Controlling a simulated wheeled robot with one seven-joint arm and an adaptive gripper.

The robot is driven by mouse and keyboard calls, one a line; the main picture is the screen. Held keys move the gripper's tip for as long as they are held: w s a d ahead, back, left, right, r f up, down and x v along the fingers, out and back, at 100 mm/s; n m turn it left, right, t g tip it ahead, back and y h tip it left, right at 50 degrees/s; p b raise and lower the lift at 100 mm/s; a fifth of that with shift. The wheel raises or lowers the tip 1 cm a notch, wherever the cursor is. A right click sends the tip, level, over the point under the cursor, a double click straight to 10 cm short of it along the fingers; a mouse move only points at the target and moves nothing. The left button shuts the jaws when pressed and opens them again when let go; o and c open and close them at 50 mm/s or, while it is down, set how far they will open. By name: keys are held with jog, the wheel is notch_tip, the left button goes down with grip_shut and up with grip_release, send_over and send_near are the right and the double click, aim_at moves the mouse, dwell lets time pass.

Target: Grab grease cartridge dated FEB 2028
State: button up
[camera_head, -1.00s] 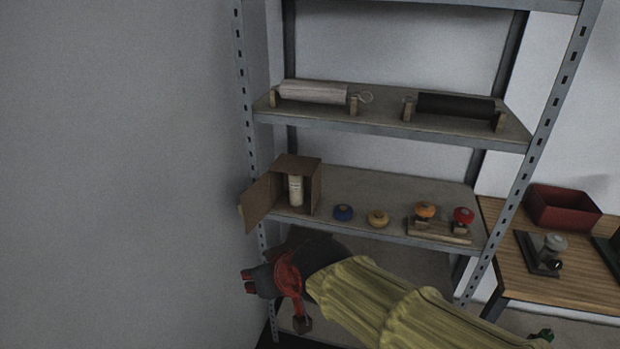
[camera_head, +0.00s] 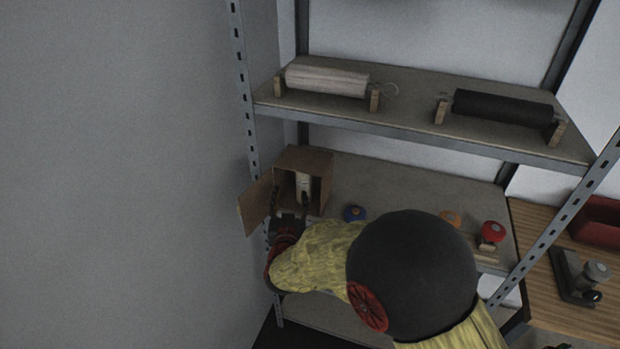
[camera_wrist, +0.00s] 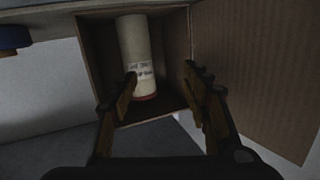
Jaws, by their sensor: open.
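A pale cream cartridge (camera_wrist: 136,55) with a reddish end stands in an open cardboard box (camera_head: 322,172) on the shelf. Its label shows small print that I cannot read for certain. The cartridge also shows in the head view (camera_head: 303,185), partly hidden by my gripper. My gripper (camera_wrist: 160,80) is open at the box's mouth, with the cartridge ahead of it. In the wrist view the left finger overlaps the cartridge's lower edge and the right finger is apart from it, near the box's side. In the head view the fingers (camera_head: 291,203) are in front of the box opening.
The box's flap (camera_wrist: 260,70) stands open beside my right finger. A blue round item (camera_head: 355,213) sits on the shelf beside the box, with orange (camera_head: 449,218) and red (camera_head: 491,232) ones farther right. An upper shelf (camera_head: 410,112) holds two rolls. A grey post (camera_head: 245,90) rises at the left.

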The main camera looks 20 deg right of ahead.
aim_at(304, 187)
jog(key=w+d+f+h, duration=0.1)
jog(key=w, duration=0.1)
jog(key=w+d+f+h+b, duration=0.1)
jog(key=d, duration=0.1)
jog(key=w+d+f+b, duration=0.1)
jog(key=w+d, duration=0.1)
jog(key=shift+w+d+m+h, duration=0.25)
jog(key=shift+w+m+h, duration=0.05)
jog(key=shift+m+h, duration=0.1)
jog(key=shift+w+d, duration=0.1)
jog(key=shift+w, duration=0.2)
jog(key=shift+c, duration=1.3)
jog(key=c, duration=0.9)
jog(key=shift+r, duration=0.1)
jog(key=shift+c, duration=0.2)
jog(key=shift+r, duration=0.1)
